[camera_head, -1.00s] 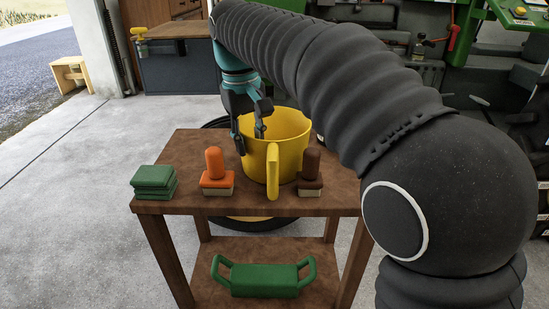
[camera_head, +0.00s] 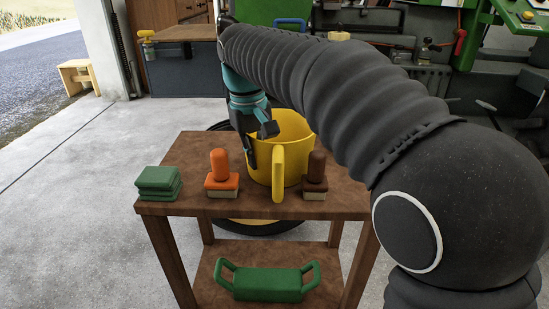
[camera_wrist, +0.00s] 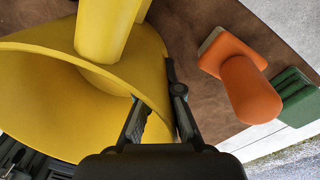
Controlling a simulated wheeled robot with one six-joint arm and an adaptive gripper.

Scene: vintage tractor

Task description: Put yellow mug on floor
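The large yellow mug (camera_head: 291,159) stands upright on the brown wooden table, with its handle toward the body camera. My gripper (camera_head: 258,146) reaches down at the mug's left rim. In the wrist view the mug (camera_wrist: 45,75) fills the upper left. My gripper (camera_wrist: 155,105) has one finger inside the mug and one outside. Both fingers look close against the wall, shut on it. The inner fingertip is partly hidden. The mug appears to rest on the table, not lifted.
The table (camera_head: 190,146) also holds green pads (camera_head: 159,182), an orange-handled stamp (camera_head: 220,168) and a brown-handled stamp (camera_head: 317,168) close to the mug. A green handled box (camera_head: 267,284) sits on the lower shelf. The concrete floor (camera_head: 70,225) is clear at left.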

